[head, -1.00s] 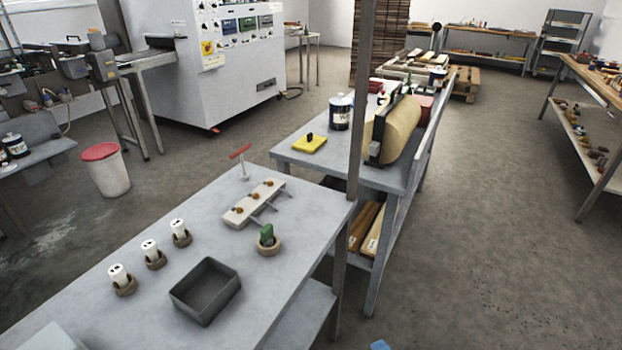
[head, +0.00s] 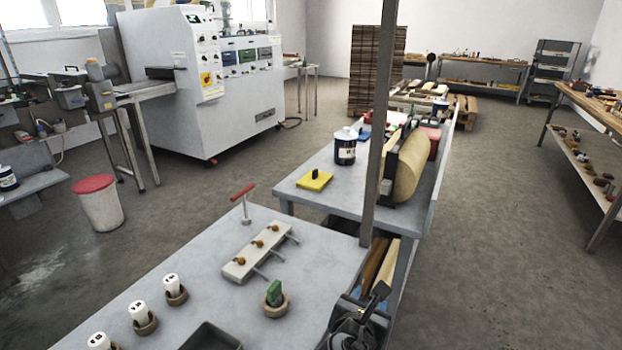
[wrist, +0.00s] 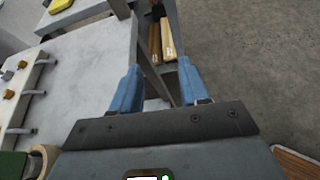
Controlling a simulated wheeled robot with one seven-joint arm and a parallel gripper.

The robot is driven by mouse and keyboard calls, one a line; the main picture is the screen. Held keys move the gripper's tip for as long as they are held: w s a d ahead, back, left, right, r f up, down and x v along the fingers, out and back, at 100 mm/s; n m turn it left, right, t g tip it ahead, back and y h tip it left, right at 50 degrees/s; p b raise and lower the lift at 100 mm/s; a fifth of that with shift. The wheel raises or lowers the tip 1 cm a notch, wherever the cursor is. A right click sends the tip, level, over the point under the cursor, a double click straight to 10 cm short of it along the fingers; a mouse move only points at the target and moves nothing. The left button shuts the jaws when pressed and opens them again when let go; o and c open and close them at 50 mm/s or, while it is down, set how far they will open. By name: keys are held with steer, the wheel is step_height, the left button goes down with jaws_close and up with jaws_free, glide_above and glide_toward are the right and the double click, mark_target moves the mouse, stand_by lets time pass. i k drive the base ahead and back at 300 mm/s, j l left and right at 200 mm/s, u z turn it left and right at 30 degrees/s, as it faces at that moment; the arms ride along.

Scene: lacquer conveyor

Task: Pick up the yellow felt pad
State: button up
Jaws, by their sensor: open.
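The yellow felt pad (head: 315,180) lies flat on the far grey table, near its left front corner, with a small dark knob on top. It also shows at the top left of the wrist view (wrist: 60,5), partly cut off by the frame edge. My gripper (wrist: 158,85) is open and empty in the wrist view, its two blue fingers apart above the near table's right edge. The pad is well ahead of the fingers and to their left. In the head view only a dark part of my arm shows at the bottom, and the fingertips are not visible.
A dark post (head: 378,130) rises between the tables. Beside the pad stand a paint can (head: 345,150) and a large tan roll (head: 410,168). The near table (head: 215,252) holds a pegged rack (head: 258,252), a red-handled tool (head: 244,205) and white bottles in rings. Open floor lies right.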

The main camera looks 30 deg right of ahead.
mark_target(315, 180)
steer(key=i+l, duration=0.2)
steer(key=i, duration=0.35)
steer(key=i+l, duration=0.15)
steer(key=i, duration=0.4)
steer(key=i+l, duration=0.2)
steer(key=i, duration=0.35)
